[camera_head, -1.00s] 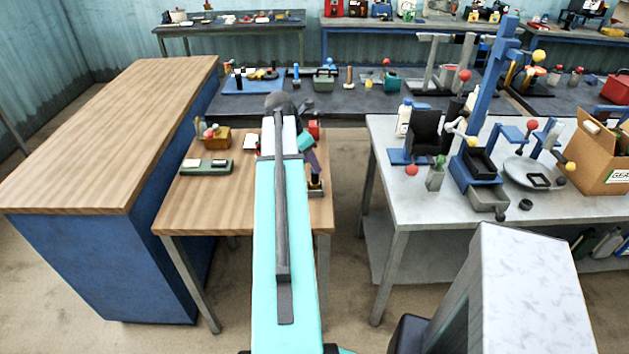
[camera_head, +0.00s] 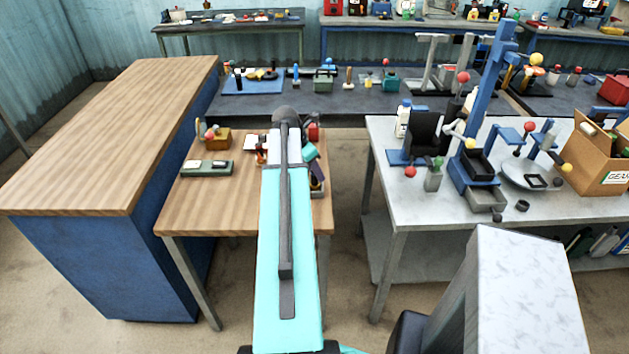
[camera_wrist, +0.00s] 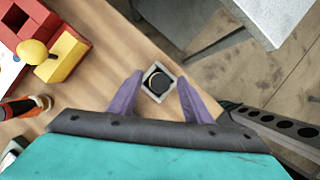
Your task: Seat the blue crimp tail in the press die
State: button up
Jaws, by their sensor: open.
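In the wrist view my gripper (camera_wrist: 159,80) has two purple fingers spread apart. A small grey square holder (camera_wrist: 149,92) with a round dark centre lies between and just beyond the fingertips on the wooden table. I cannot tell whether the fingers touch it. In the head view the holder (camera_head: 317,192) shows at the table's right edge, below a purple finger (camera_head: 317,172); my arm hides much of that area. I cannot make out a blue crimp tail or tell which thing is the press die. A red block with a yellow ball (camera_wrist: 35,50) is at upper left.
On the wooden table (camera_head: 215,215), a green tray (camera_head: 206,168) and a wooden block with coloured balls (camera_head: 216,138) stand left of my arm. An orange-and-black piece (camera_wrist: 20,108) lies at left in the wrist view. A gap separates this table from the grey table (camera_head: 400,212).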

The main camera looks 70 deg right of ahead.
jog(key=shift+s+d+f, duration=0.1)
jog(key=shift+f, duration=0.3)
grip_shut()
dwell(0.4)
